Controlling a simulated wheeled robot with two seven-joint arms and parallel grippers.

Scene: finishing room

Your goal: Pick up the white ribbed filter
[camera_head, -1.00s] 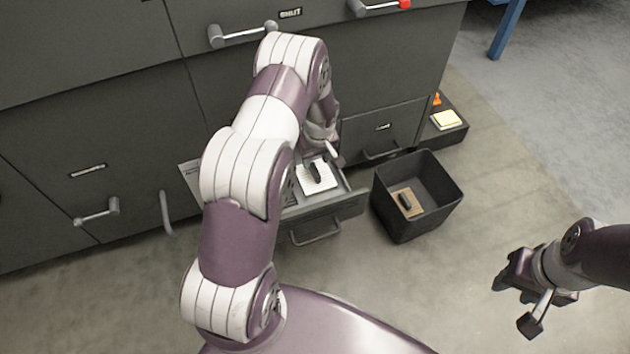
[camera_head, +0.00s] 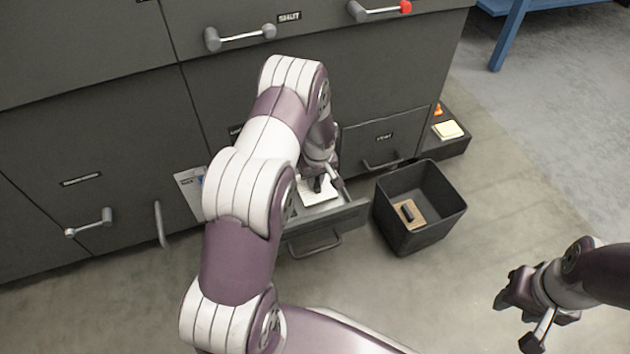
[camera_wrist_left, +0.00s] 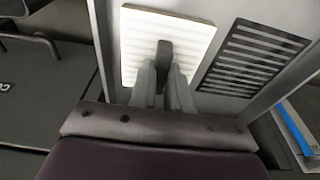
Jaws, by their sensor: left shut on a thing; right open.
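The white ribbed filter (camera_head: 319,192) lies in an open low drawer (camera_head: 335,219) of the dark cabinet. In the left wrist view the filter (camera_wrist_left: 190,40) is a pale ribbed square with a dark upright grip (camera_wrist_left: 164,55) in its middle. My left gripper (camera_head: 318,178) is shut on that grip; its fingers (camera_wrist_left: 162,85) stand on either side of it. The arm hides part of the drawer in the head view. My right gripper (camera_head: 518,312) is open and empty above the floor at the lower right.
A dark slotted grille (camera_wrist_left: 250,58) lies beside the filter in the drawer. A black bin (camera_head: 420,207) with a brown, dark-gripped piece (camera_head: 408,213) inside stands right of the drawer.

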